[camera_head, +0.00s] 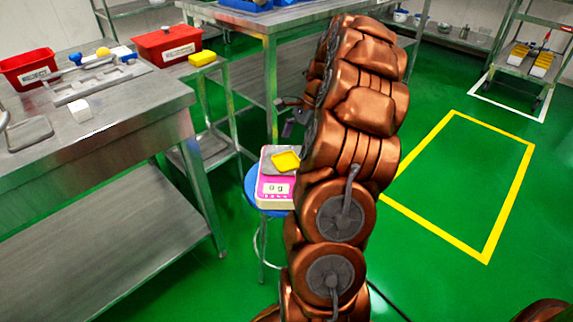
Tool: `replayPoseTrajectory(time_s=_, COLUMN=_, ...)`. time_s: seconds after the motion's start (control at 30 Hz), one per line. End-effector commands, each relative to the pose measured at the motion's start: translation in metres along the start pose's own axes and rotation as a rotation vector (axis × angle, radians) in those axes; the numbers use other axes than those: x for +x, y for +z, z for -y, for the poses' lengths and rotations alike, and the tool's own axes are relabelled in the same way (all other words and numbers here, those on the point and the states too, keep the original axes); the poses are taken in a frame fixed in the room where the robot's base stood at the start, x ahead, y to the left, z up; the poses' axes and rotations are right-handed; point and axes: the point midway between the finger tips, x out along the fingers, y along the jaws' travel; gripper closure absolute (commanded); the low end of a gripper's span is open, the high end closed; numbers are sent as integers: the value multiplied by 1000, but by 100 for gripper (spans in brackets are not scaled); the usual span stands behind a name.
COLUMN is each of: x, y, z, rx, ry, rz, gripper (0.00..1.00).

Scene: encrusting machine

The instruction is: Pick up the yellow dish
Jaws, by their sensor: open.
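A small yellow dish (286,161) lies on the grey top of a pink scale (276,192), just left of my copper-coloured arm. The scale sits on a blue round stool (250,187), and its display reads "0 g". My gripper (290,118) shows only in part, as dark fingers poking out left of my arm, above and beyond the dish in the picture. It is open, and I see nothing in it. My arm hides the rest of it.
A steel table (150,97) at left holds a red bin (27,69), a white block (80,110) and a metal tray (29,133). A red box (167,45) and a yellow block (202,58) stand behind. Green floor is clear at right.

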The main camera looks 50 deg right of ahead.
Motion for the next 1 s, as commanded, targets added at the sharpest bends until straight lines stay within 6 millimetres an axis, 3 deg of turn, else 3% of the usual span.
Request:
replayPoseTrajectory(time_s=0.23, x=36, y=0, z=2, rx=-1, ry=0, rz=0, gripper=0)
replayPoseTrajectory(time_s=0.53, x=40, y=1, z=2, rx=-1, ry=-1, rz=0, gripper=1)
replayPoseTrajectory(time_s=1.0, x=39, y=1, z=2, rx=-1, ry=-1, rz=-1, gripper=50)
